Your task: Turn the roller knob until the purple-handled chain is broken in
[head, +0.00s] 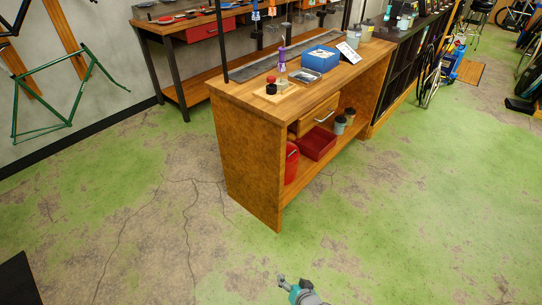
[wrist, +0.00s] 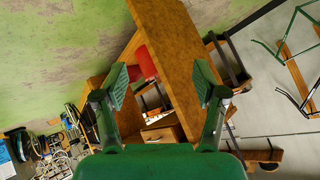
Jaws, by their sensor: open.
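The wooden workbench (head: 247,105) stands in the middle of the head view. A purple handle (head: 281,54) stands upright above its top, with what hangs below it too small to tell. A small red knob (head: 271,80) sits on a light board near the bench's left end; I cannot tell for sure that it is the roller knob. My gripper (head: 292,285) shows at the bottom edge of the head view, well apart from the bench. In the wrist view my gripper (wrist: 160,85) is open and empty, with the tilted bench beyond its fingers.
A blue box (head: 320,57), a metal tray (head: 304,76) and a white card (head: 349,52) stand on the bench. Blue handles (head: 255,16) hang above. A red bin (head: 316,143) and red bucket (head: 291,162) sit underneath. The green floor (head: 150,230) before the bench is clear.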

